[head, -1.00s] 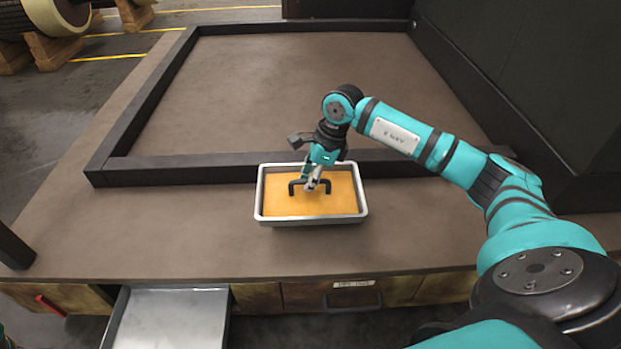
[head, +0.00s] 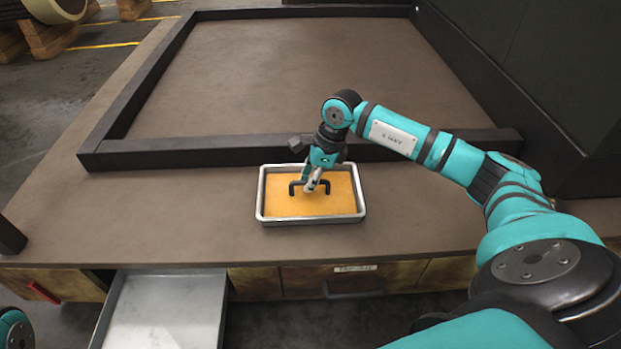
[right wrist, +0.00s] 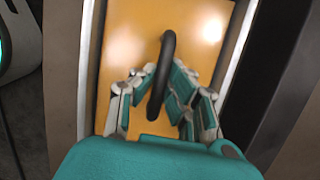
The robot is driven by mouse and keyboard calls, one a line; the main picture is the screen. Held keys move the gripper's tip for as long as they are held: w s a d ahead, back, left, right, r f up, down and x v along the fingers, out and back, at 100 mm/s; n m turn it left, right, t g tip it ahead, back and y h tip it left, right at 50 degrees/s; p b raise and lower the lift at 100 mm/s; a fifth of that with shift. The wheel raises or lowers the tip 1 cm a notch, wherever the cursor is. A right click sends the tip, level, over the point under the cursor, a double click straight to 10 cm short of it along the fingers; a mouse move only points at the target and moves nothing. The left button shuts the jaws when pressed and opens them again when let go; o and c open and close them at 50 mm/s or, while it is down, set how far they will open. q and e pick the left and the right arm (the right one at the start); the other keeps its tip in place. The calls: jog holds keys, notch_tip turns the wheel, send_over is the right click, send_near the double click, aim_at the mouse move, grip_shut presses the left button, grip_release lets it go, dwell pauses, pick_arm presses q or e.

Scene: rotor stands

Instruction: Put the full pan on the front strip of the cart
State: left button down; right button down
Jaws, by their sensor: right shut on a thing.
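The full pan (head: 265,205) is a grey metal tray filled with orange material, with a dark bracket-like handle (head: 295,186) across its middle. My right gripper (head: 313,184) is shut on this handle from above. In the right wrist view, the fingers (right wrist: 158,100) stand on both sides of the black handle (right wrist: 166,60), over the orange fill (right wrist: 130,45). The pan looks level over the front part of a brown worktop (head: 200,235); any gap under it is hard to see. I cannot tell whether this worktop is the cart. My left gripper is out of view.
A dark raised frame (head: 240,152) lies just behind the pan, and a dark wall (head: 540,90) rises on the right. An open metal drawer (head: 165,310) sticks out below the front edge at the left. A dark post (head: 10,238) stands at the left edge. The worktop left of the pan is clear.

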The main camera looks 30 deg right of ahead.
dwell(0.4)
jog(key=c, duration=1.3)
grip_release()
jog(key=shift+c, duration=0.2)
jog(key=shift+f, duration=0.2)
jog(key=shift+r, duration=0.1)
